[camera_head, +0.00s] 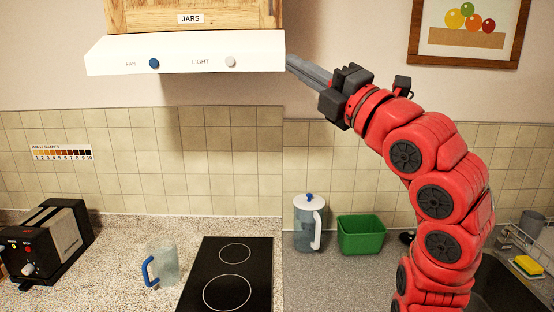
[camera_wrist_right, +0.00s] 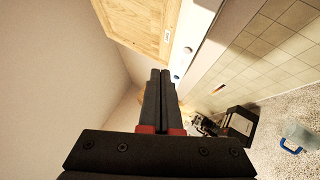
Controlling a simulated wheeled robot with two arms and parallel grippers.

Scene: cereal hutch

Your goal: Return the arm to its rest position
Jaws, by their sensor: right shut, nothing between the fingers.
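My right arm is red and rises from the lower right in the head view. Its gripper (camera_head: 305,70) is raised high, at the right end of the white range hood (camera_head: 190,54). The fingers point left and up, and their tips meet the hood's right edge in the picture; I cannot tell whether they touch it. In the right wrist view the two dark fingers (camera_wrist_right: 159,88) lie side by side, shut, with nothing between them. The wooden cabinet (camera_wrist_right: 146,24) and the hood lie beyond the fingertips. My left gripper is not in view.
Below are a black toaster (camera_head: 55,240), a clear jug with a blue handle (camera_head: 163,266), a black cooktop (camera_head: 228,275), a lidded pitcher (camera_head: 307,225) and a green bin (camera_head: 361,235). A framed picture (camera_head: 470,30) hangs at upper right. A dish rack (camera_head: 528,258) stands at lower right.

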